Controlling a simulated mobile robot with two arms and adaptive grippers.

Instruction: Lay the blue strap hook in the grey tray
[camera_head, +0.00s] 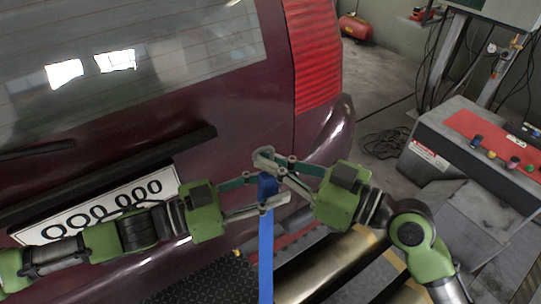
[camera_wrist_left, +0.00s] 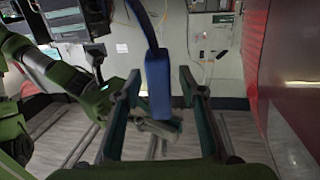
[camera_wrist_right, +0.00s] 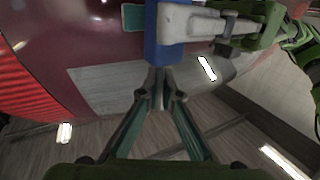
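The blue strap hook (camera_head: 267,187) is a blue block on a blue strap, held up in front of the car's rear; the strap hangs straight down from it in the head view. My right gripper (camera_head: 272,162) has its fingertips together at the block's end; in the right wrist view the tips (camera_wrist_right: 161,78) meet right against the blue block (camera_wrist_right: 155,42). My left gripper (camera_head: 262,192) is open around the block. In the left wrist view its fingers (camera_wrist_left: 160,80) stand either side of the block (camera_wrist_left: 158,88) with small gaps. I cannot make out a grey tray.
The dark red car (camera_head: 225,150) with its number plate (camera_head: 100,208) is close behind both grippers. A grey console with a red top (camera_head: 478,140) stands at right. A metal roller (camera_head: 330,265) lies below. Cables (camera_head: 385,143) lie on the floor, and a red tank (camera_head: 355,27) is at the back.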

